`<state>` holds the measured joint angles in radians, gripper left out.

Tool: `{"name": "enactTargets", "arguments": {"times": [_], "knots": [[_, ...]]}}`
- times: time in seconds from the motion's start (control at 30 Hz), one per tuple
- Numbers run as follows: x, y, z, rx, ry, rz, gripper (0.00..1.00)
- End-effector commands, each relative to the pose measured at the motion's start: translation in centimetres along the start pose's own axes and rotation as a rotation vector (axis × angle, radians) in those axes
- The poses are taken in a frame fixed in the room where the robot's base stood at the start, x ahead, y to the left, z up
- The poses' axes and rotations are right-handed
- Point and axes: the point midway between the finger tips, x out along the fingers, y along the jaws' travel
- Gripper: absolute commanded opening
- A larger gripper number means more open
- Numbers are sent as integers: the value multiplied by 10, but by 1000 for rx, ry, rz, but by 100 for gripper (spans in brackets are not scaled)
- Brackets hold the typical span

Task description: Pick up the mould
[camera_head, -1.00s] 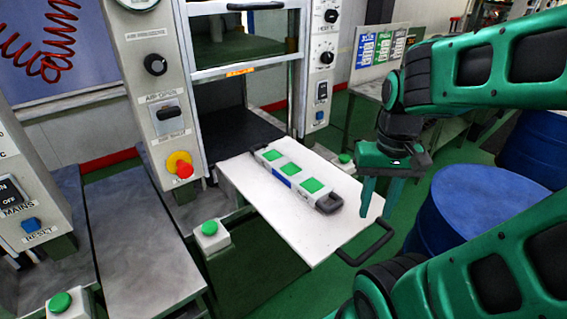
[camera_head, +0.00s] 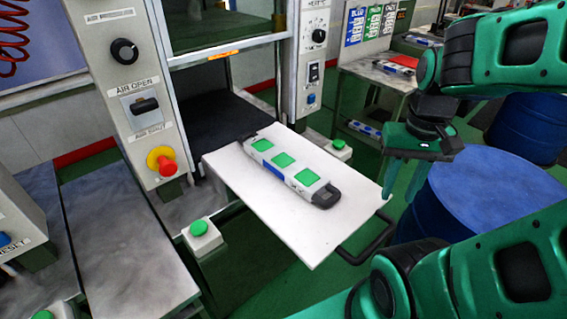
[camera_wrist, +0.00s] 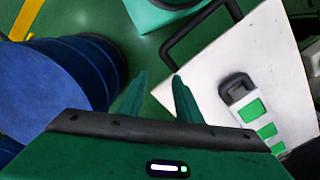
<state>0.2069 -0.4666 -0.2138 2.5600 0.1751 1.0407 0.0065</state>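The mould (camera_head: 287,168) is a long light-grey bar with green squares on top, a blue patch on its side and a dark end handle. It lies flat on a white tray (camera_head: 295,228) that juts out from the press. In the wrist view the mould (camera_wrist: 252,110) is at the right, its dark handle nearest the gripper. My gripper (camera_head: 398,190) hangs to the right of the tray, apart from the mould. In the wrist view my gripper (camera_wrist: 158,78) has its two fingers apart with nothing between them.
A blue barrel (camera_head: 455,200) stands right of the tray. The tray's front has a black loop handle (camera_head: 367,245). The press's control panel, with a red stop button (camera_head: 167,166), rises at the left. A green push button (camera_head: 199,228) stands beside the tray.

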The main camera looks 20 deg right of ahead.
Motion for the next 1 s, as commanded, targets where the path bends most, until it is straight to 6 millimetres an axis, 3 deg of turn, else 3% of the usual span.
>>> {"name": "enactTargets", "arguments": {"times": [0.03,0.13,0.2,0.23,0.37,0.5,0.7,0.83,1.0], "knots": [[0,0,0,0,0,0,34],[-7,3,6,-15,12,-5,58],[-13,-4,-2,-51,16,-2,74],[-16,-10,-8,-76,16,1,77],[-37,-54,-46,-251,19,14,77],[-58,-129,-81,-492,23,21,77],[-74,-226,-101,-767,20,16,77],[-77,-261,-102,-863,19,11,77],[-65,-272,-102,-895,17,8,77]]}}
